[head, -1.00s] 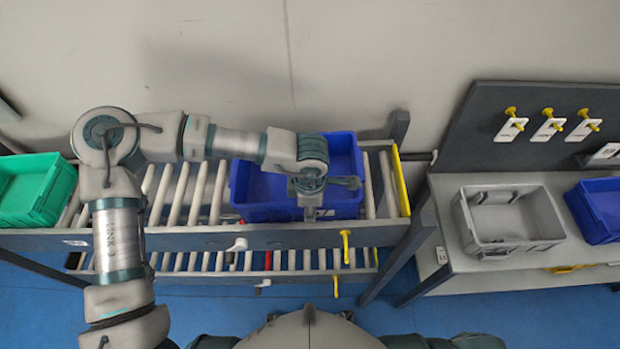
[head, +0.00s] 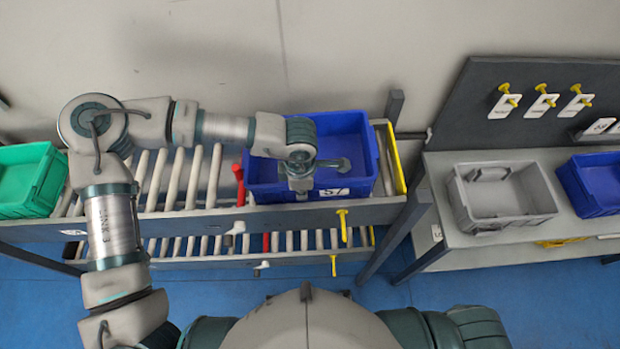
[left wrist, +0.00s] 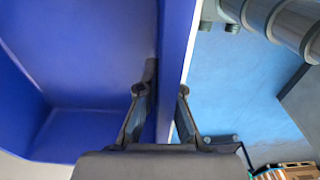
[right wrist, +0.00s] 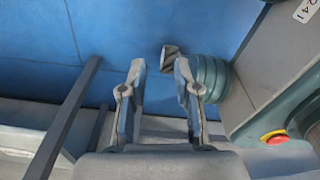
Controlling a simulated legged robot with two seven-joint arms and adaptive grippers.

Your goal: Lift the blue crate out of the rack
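The blue crate (head: 345,140) is in the upper level of the roller rack, near its right end. A label reading about 57 shows on its near wall. My left gripper (head: 302,188) reaches down over the near wall of the crate.
The roller rack (head: 175,180) has bare rollers left of the crate and a yellow end guide (head: 392,155) close on its right. A green crate (head: 30,180) is at far left. A grey bin (head: 510,220) and another blue bin (head: 590,185) stand on the right-hand table.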

